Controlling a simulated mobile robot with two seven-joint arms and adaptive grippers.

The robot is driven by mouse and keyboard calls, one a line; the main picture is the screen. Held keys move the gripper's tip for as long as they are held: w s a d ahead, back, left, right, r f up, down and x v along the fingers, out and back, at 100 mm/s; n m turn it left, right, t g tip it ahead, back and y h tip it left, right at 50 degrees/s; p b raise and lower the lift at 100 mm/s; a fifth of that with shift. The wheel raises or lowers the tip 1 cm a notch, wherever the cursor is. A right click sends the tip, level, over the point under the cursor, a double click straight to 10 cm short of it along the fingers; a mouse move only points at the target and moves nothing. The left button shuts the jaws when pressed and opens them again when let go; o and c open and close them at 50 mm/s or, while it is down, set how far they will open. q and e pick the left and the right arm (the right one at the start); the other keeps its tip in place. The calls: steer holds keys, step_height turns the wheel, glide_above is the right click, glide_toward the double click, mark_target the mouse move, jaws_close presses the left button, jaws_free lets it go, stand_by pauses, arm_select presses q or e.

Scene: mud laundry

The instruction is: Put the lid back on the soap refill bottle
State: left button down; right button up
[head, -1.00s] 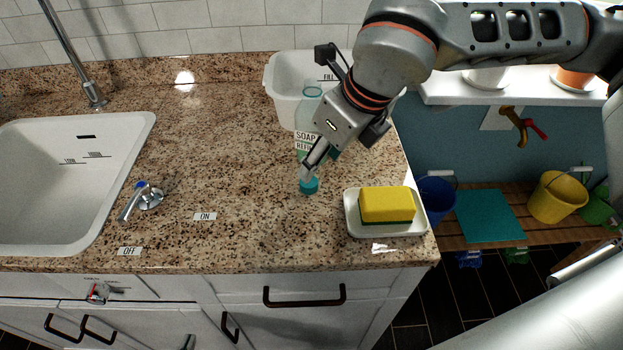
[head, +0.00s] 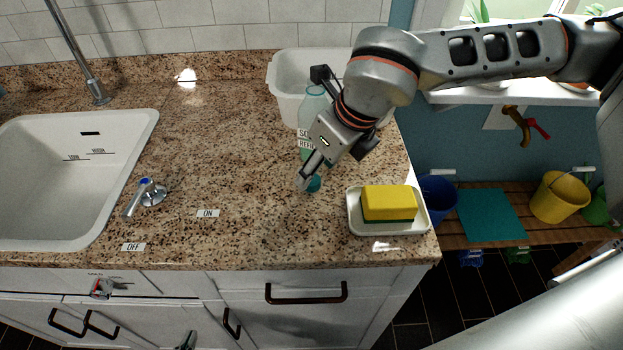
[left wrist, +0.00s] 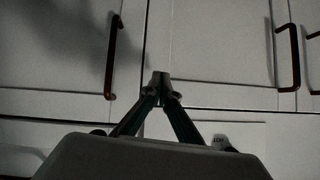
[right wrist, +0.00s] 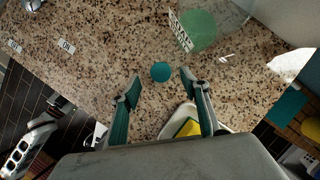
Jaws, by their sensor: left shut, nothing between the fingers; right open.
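The teal round lid (head: 315,185) lies on the granite counter in front of the soap refill bottle (head: 312,106), which stands upright, partly behind my right arm. My right gripper (head: 307,180) is open just above the lid and partly hides it in the head view. In the right wrist view the lid (right wrist: 161,71) shows just beyond and between the open fingertips (right wrist: 160,83), with the bottle's green body (right wrist: 203,30) behind it. My left gripper (left wrist: 161,76) is shut and empty in front of the white cabinet doors; its tip (head: 187,341) just shows at the head view's bottom edge.
A white soap dish (head: 357,223) with a yellow sponge (head: 389,203) sits right of the lid, near the counter's right edge. A white tub (head: 288,75) stands behind the bottle. The sink (head: 130,150) and a tap handle (head: 151,193) are left. The middle counter is clear.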

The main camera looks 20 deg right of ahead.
mark_target(314, 181)
steer(key=shift+x, duration=1.85)
steer(key=shift+c, duration=0.3)
steer(key=c, duration=0.7)
